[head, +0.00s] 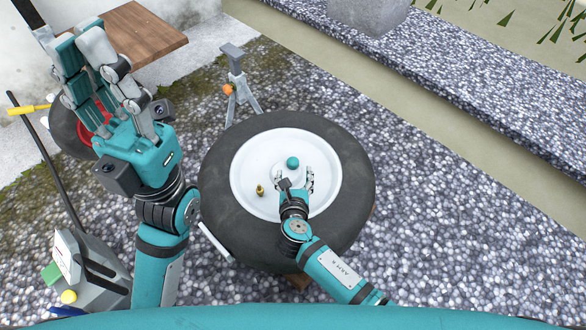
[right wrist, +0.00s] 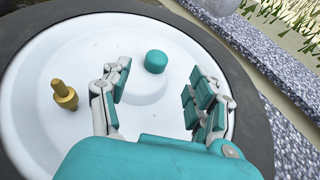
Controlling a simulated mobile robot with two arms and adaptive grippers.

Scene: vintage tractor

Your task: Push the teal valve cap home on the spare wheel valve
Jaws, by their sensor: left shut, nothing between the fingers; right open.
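The teal valve cap (head: 292,162) sits on the raised middle of the white rim (head: 246,165) of the spare wheel, which lies flat. The brass valve (head: 260,190) stands up from the rim to the left of the cap, bare at its top. My right gripper (head: 294,172) is open low over the rim. In the right wrist view the cap (right wrist: 155,62) shows beyond and between its spread fingers, apart from them, and the valve (right wrist: 64,95) stands left of the fingers. My left gripper (head: 80,45) is shut and empty, raised at the upper left, away from the wheel.
The black tyre (head: 350,165) surrounds the rim. A grey stand with an orange knob (head: 228,89) is behind the wheel. A wooden board (head: 145,32) is at the upper left. A grey container (head: 95,270) stands at the lower left. Gravel is open to the right.

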